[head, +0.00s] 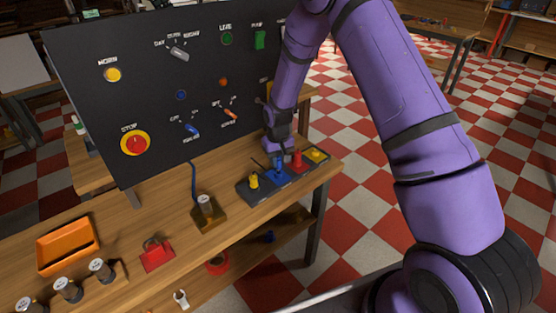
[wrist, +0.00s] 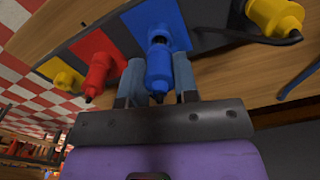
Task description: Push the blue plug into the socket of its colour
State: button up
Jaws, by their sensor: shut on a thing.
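The blue plug (wrist: 158,72) is between the two fingers of my gripper (wrist: 157,84) in the wrist view. My gripper (head: 277,152) is shut on it, above the coloured strip on the bench. A blue block or pad (wrist: 153,20) of the strip is right behind the plug, with a dark gap or hole between them. In the head view the blue plug (head: 278,174) shows partly below the fingers, over the strip's blue part. I cannot tell how deep it sits. A round blue fitting (head: 181,95) is on the black panel.
A red plug (head: 297,160) and a yellow plug (head: 316,155) stand close to the right on the strip. Another yellow plug (head: 254,181) stands left, on a dark part. The black panel (head: 75,75) rises behind the bench. An orange tray (head: 68,246) is far left.

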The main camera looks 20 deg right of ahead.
aim_at(278, 158)
jog(key=shift+f, duration=1.15)
jog(key=o, duration=1)
jog(key=shift+r, duration=0.1)
notch_tip(278, 158, up, 11)
jog(key=shift+f, duration=0.2)
